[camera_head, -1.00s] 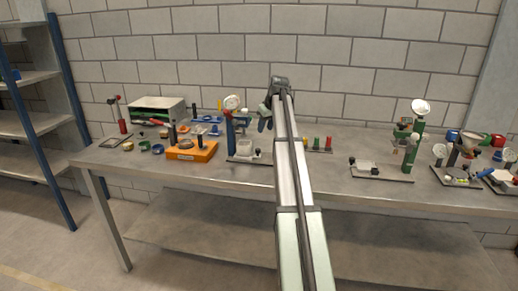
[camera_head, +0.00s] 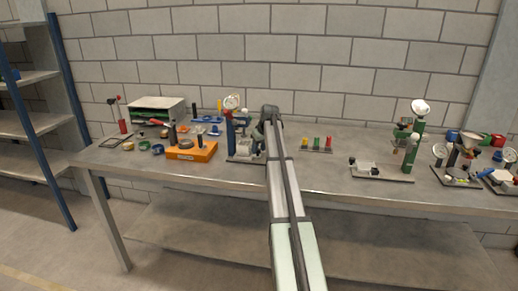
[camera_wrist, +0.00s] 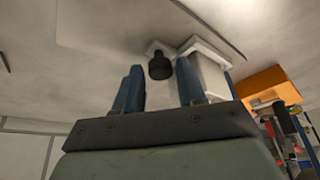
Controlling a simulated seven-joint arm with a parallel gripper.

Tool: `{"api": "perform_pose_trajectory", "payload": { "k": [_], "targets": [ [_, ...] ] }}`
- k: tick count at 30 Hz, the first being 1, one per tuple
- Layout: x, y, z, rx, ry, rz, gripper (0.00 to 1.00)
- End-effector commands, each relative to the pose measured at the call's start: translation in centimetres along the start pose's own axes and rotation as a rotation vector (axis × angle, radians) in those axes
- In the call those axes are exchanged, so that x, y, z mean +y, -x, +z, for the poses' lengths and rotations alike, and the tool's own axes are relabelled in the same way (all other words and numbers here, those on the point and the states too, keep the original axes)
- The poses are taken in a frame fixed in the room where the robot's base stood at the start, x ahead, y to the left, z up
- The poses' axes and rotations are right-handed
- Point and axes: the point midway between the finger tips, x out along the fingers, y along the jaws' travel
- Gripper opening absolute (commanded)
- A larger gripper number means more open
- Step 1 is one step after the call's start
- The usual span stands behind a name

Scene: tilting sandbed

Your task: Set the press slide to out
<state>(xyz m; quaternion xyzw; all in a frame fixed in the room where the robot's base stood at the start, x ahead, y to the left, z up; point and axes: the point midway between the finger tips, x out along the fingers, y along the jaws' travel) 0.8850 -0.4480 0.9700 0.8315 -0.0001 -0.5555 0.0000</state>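The blue press (camera_head: 231,132) stands left of centre on the bench in the head view, on a dark base plate with a pale slide block at its foot. In the wrist view the pale slide block (camera_wrist: 210,78) shows beside a black knob (camera_wrist: 159,66) on a small white bracket. My gripper (camera_wrist: 160,80) is open, with two blue fingers apart. The knob appears between the fingertips, and I cannot tell whether either finger touches it. In the head view my gripper (camera_head: 258,132) is just right of the blue press, partly hidden by my arm.
An orange box (camera_head: 193,152) sits left of the press. A rack of coloured pegs (camera_head: 316,145) stands to the right. A green press (camera_head: 411,153) is further right.

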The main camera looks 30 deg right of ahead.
Motion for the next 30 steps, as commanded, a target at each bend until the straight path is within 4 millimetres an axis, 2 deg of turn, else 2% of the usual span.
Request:
{"api": "perform_pose_trajectory", "payload": {
  "k": [10, 22, 30],
  "targets": [
    [-0.01, -0.26, -0.01, 0.000, 0.000, 0.000, 0.40],
    [-0.01, -0.23, 0.00, 0.000, 0.000, 0.000, 0.02],
    [-0.01, -0.22, 0.00, 0.000, 0.000, 0.000, 0.00]
  ]
}}
